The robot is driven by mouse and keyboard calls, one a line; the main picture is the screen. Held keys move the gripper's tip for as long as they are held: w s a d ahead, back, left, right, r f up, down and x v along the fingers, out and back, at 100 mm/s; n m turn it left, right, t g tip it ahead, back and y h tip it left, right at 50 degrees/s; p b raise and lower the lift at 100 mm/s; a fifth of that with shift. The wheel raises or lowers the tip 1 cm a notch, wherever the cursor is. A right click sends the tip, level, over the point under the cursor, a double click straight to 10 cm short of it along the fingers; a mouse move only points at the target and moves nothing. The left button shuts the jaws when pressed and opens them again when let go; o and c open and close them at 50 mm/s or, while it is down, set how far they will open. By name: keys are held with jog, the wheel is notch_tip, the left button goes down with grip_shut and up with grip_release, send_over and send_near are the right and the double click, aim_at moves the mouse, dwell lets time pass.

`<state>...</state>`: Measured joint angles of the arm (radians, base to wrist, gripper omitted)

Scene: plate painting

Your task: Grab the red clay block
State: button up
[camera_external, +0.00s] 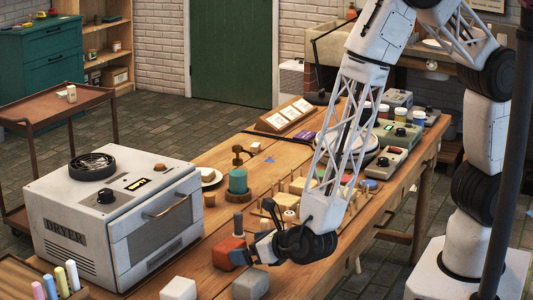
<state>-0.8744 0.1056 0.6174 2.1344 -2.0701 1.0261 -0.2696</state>
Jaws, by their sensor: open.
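The red clay block (226,252) sits on the wooden table, right of the dryer. A small grey piece shows above its top. My gripper (242,254) is low over the table at the block's right side, with its fingers pointing left toward it. The gripper is open. The fingertips overlap the block's right edge in the view. I cannot tell whether they touch it or stand around it.
A grey block (251,284) lies just in front of my gripper, and a white block (178,290) is to its left. The white dryer (70,225) stands at the left. A wooden rack (297,187) is near my forearm.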

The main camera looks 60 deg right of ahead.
aim_at(235, 246)
jog(key=shift+x, duration=2.55)
jog(key=c, duration=0.9)
jog(key=shift+c, duration=0.2)
jog(key=shift+r, duration=0.2)
jog(key=shift+r, duration=4.8)
